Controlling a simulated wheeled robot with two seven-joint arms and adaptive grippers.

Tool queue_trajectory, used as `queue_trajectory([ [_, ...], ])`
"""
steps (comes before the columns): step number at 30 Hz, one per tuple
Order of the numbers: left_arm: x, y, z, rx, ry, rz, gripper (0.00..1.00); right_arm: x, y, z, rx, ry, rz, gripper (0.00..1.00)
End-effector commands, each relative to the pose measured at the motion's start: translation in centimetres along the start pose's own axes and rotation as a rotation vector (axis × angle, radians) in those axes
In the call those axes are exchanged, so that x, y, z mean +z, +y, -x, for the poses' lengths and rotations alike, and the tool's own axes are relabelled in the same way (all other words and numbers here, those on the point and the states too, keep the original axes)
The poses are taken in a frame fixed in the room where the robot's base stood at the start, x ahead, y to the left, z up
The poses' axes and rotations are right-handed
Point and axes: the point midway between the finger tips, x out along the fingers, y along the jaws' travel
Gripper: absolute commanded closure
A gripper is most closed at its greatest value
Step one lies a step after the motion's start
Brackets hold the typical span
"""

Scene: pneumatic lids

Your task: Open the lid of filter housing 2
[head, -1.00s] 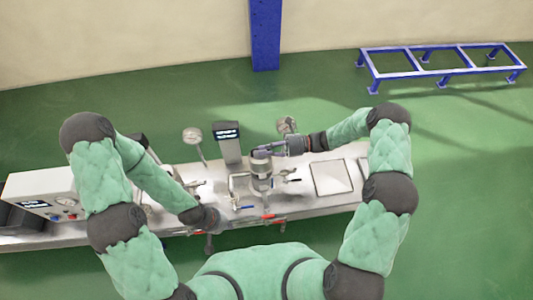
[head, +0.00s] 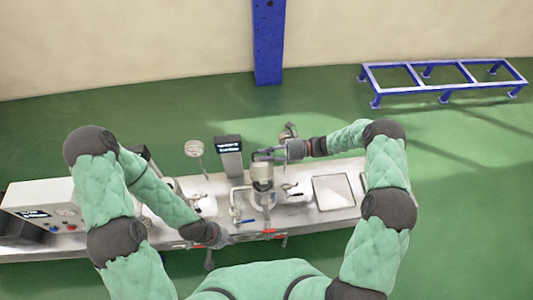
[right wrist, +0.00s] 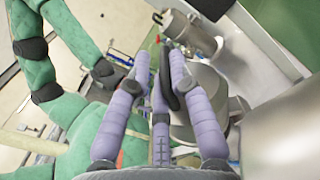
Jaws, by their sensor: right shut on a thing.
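The steel filter housing (head: 263,185) in the middle of the bench stands upright; I cannot read a number on it. My right gripper (head: 267,155) is at its top, reaching in from the right. In the right wrist view, the purple fingers of the right gripper (right wrist: 164,62) are closed around a dark, ring-like handle (right wrist: 167,88), with the round steel housing (right wrist: 203,88) just beyond. The fingers partly hide the lid. My left gripper (head: 220,239) is low at the bench's front edge, left of a red-handled valve (head: 268,231); its fingers are too small to judge.
A raised round lid (head: 194,148) stands at the left housing. Another raised piece (head: 289,131) shows behind my right gripper. A display post (head: 229,156) stands left of the middle housing. A control box (head: 42,207) is at the far left. A flat square panel (head: 334,191) lies right.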

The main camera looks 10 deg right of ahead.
Motion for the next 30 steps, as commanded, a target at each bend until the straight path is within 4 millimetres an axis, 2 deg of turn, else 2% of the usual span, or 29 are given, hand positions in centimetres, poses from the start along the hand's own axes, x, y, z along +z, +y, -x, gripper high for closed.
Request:
queue_trajectory([
  [2,0.0,0.0,0.0,0.000,0.000,0.000,1.00,0.5,-0.2,0.1,-0.005,-0.005,0.014,1.00],
  [3,0.0,0.0,0.0,0.000,0.000,0.000,1.00,0.5,-0.2,0.1,-0.005,-0.005,0.014,0.67],
  [14,0.0,0.0,0.0,0.000,0.000,0.000,1.00,0.0,-0.1,0.0,-0.002,-0.001,0.002,0.67],
  [19,0.0,0.0,0.0,0.000,0.000,0.000,1.00,-0.1,-0.1,0.7,-0.004,-0.001,0.002,0.67],
  [23,0.0,0.0,0.0,0.000,0.000,0.000,1.00,-0.1,-0.1,2.7,-0.007,-0.001,0.003,0.67],
  [30,0.0,0.0,0.0,0.000,0.000,0.000,1.00,0.1,-0.1,7.5,-0.007,-0.002,0.006,0.67],
])
